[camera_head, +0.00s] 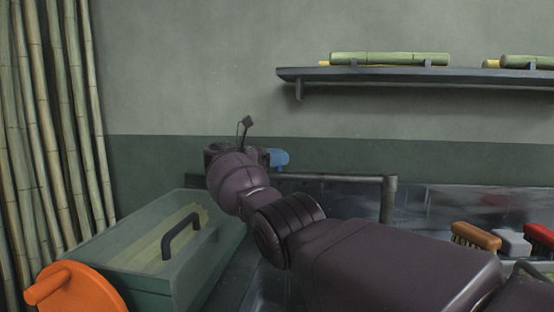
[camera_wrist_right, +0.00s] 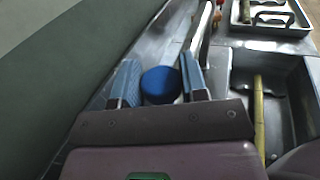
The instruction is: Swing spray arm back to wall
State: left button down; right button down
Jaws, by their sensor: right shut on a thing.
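The spray arm appears to be the grey pipe (camera_head: 335,178) running level above the steel counter in the head view, with a downturned right end. In the wrist view a shiny pipe (camera_wrist_right: 203,35) runs away beyond my fingers. My right gripper (camera_wrist_right: 160,75) has its two blue-padded fingers on either side of a round blue grip (camera_wrist_right: 160,86) and is shut on it. In the head view my own wrist hides most of this; a bit of blue (camera_head: 279,158) shows past it, and I cannot tell whether it is finger or grip. My left gripper is in neither view.
A green box (camera_head: 130,258) with a dark handle and an orange disc (camera_head: 75,290) stand at the left. Bamboo poles (camera_head: 55,120) line the left wall. Brushes (camera_head: 475,238) lie at the right. A wall shelf (camera_head: 400,75) is above. A sink (camera_wrist_right: 285,95) is at right.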

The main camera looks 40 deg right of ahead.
jog(key=shift+d+r, duration=0.1)
jog(key=shift+d, duration=0.1)
jog(key=c, duration=1)
grip_release()
jog(key=shift+o, duration=1.4)
jog(key=shift+d, duration=0.3)
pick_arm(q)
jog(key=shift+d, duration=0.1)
pick_arm(e)
jog(key=shift+a, duration=0.2)
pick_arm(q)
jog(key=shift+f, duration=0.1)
pick_arm(e)
jog(key=shift+w, duration=0.1)
jog(key=shift+w+a+f, duration=0.3)
jog(key=shift+a, duration=0.25)
pick_arm(q)
jog(key=b, duration=0.1)
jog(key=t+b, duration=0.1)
jog(key=b, duration=0.1)
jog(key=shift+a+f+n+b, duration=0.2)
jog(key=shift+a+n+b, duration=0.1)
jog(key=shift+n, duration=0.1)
pick_arm(e)
jog(key=v, duration=0.6)
jog(key=shift+r, duration=0.15)
